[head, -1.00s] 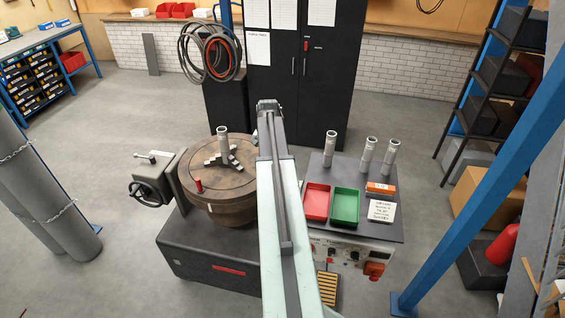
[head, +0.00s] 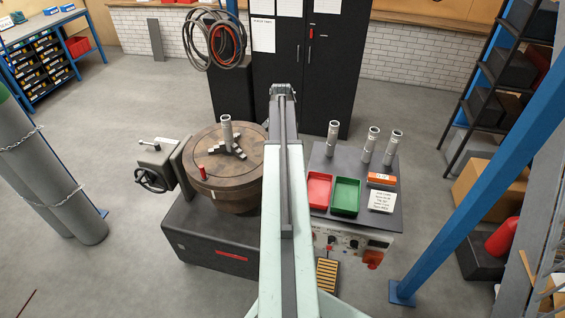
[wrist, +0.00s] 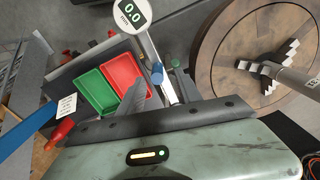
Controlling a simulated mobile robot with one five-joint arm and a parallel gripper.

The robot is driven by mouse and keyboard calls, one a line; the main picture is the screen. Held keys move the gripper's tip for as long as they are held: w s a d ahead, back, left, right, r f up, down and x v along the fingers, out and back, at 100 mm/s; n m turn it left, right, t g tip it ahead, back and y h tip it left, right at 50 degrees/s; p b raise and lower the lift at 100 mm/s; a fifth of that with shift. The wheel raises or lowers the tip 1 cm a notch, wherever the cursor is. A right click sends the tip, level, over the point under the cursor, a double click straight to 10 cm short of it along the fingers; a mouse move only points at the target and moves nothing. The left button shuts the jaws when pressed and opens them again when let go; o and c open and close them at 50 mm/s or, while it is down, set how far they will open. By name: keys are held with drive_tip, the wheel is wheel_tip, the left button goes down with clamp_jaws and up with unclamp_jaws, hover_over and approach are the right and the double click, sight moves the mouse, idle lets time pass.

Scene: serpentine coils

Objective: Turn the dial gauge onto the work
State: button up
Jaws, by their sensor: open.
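A round white dial gauge (wrist: 132,14) reading 0.0 shows at the top of the wrist view, on a silver arm with a blue knob (wrist: 157,74). The arm runs down toward my gripper (wrist: 160,92). My grey jaws are apart with the knob seen between them; I cannot tell whether they touch it. The work is a grey tube (head: 227,133) upright in a chuck on the brown round table (head: 205,168); it also shows at the right of the wrist view (wrist: 299,82). In the head view my arm hides the gauge and gripper.
A bench right of my arm holds a red tray (head: 319,189), a green tray (head: 345,196) and several upright tubes (head: 373,142). A red pin (head: 202,173) stands on the round table's edge. A blue post (head: 470,160) slants at right.

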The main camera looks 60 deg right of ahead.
drive_tip(key=f+b, duration=0.3)
drive_tip(key=f, duration=0.1)
drive_tip(key=f+b, duration=0.3)
drive_tip(key=b, duration=0.1)
drive_tip(key=shift+s+d+f, duration=0.15)
drive_tip(key=shift+s+f, duration=0.05)
drive_tip(key=shift+f, duration=0.15)
drive_tip(key=shift+r, duration=0.1)
clamp_jaws()
idle(0.7)
